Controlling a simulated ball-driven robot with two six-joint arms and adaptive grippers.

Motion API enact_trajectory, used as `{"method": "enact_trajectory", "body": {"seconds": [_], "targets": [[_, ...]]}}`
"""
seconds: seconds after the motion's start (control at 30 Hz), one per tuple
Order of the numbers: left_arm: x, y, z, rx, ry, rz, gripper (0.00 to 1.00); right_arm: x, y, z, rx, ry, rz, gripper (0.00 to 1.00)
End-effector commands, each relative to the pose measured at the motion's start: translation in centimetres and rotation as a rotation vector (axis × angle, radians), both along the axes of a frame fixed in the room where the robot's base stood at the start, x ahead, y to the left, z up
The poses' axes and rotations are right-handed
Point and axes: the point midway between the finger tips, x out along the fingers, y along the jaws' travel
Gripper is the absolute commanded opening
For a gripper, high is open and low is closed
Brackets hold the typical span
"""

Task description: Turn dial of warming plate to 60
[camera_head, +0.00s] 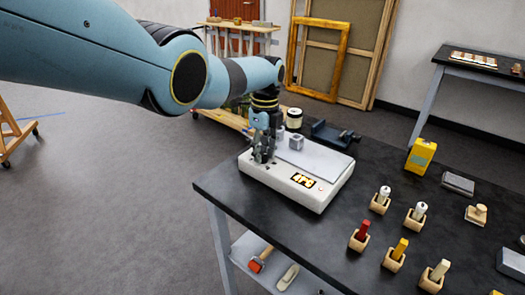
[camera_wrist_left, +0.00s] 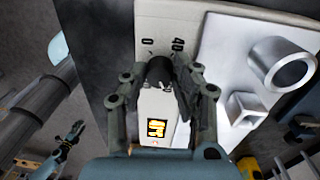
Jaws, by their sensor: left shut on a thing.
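The white warming plate (camera_head: 318,198) stands at the near left of the black table, with a grey top panel and a lit orange display (camera_head: 303,181). In the left wrist view the plate (camera_wrist_left: 210,15) shows its black dial (camera_wrist_left: 160,70) beside the printed marks 0 and 40. The display (camera_wrist_left: 155,130) is lit there, but its figures are not clear. My left gripper (camera_head: 262,158) points down and is shut on the dial; its fingers (camera_wrist_left: 165,85) lie on both sides of it. The dial's pointer is hidden. My right gripper (camera_wrist_left: 72,138) shows small; its jaws are unclear.
A dark vise (camera_head: 332,135) and a white jar (camera_head: 294,118) stand behind.

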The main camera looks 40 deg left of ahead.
Motion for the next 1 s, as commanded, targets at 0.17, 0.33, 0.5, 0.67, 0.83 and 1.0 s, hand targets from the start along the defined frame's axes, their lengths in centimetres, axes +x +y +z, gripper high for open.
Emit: {"method": "enact_trajectory", "body": {"seconds": [0.17,0.33,0.5,0.67,0.83,1.0], "targets": [[0.08,0.01,0.06,0.001,-0.003,-0.016,0.0,0.0,-0.06,0.01,-0.001,0.0,0.0,0.4],[0.1,0.01,0.07,0.001,-0.003,-0.016,0.0,0.0,-0.07,0.02,-0.001,0.0,0.0,0.4],[0.1,0.01,0.07,0.0,-0.003,-0.016,0.29,0.0,-0.07,0.02,-0.001,0.0,0.0,0.4],[0.06,0.01,0.06,0.0,-0.002,-0.015,0.5,0.0,-0.07,0.01,-0.001,0.0,0.0,0.4],[0.03,0.0,0.03,0.0,-0.001,-0.015,0.51,0.0,-0.07,0.01,-0.001,0.0,0.0,0.4],[0.08,0.02,0.31,0.0,-0.002,-0.015,0.51,0.01,-0.23,0.01,-0.003,0.0,0.001,0.4]]}}
